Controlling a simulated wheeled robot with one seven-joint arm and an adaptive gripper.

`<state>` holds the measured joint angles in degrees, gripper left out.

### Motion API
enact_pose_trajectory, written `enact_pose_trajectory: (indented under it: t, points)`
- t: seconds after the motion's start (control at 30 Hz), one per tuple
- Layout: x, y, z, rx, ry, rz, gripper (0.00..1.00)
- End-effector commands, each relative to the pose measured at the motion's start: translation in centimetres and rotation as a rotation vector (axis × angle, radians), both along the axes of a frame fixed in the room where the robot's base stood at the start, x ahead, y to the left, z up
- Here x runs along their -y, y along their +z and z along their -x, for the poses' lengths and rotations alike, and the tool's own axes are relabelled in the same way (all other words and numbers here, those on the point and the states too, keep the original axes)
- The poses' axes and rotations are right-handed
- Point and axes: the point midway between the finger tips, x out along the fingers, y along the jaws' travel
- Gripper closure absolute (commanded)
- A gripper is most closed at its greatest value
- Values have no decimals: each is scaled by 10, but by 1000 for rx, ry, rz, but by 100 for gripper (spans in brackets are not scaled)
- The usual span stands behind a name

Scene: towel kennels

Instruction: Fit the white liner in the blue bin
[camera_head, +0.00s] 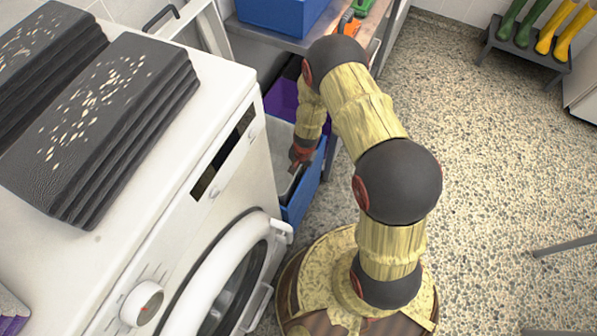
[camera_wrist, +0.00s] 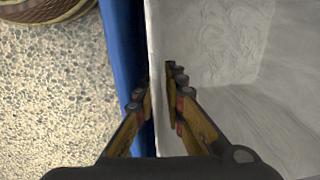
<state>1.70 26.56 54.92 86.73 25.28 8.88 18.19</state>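The blue bin (camera_head: 303,198) stands on the floor beside the washing machine, partly hidden by my arm. The white liner (camera_head: 282,146) is in its opening; I cannot tell how deep it sits. In the wrist view the liner (camera_wrist: 225,45) fills the right side, and the bin's blue wall (camera_wrist: 122,45) runs along its left. A narrow dark gap shows between them. My gripper (camera_wrist: 158,80) straddles the liner's side wall, one finger inside the liner and one on the bin side. The fingers look closed on that wall. The gripper (camera_head: 294,163) is over the bin in the head view.
The white washing machine (camera_head: 190,170), with dark folded towels (camera_head: 100,110) on top, stands close at left. A purple container (camera_head: 281,97) is behind the bin. A table with a blue box (camera_head: 280,14) stands at the back. Speckled floor (camera_head: 490,170) is open at right.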

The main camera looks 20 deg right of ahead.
Motion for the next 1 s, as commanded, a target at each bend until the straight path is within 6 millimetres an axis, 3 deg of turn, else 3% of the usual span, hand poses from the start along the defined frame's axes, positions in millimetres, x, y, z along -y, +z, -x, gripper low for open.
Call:
enact_pose_trajectory:
  t: [0.3,0.5,1.0]
  points:
    - [4,65,6,-2,0,-1,74]
    - [5,92,7,-2,1,-1,74]
    - [5,102,6,-1,1,0,74]
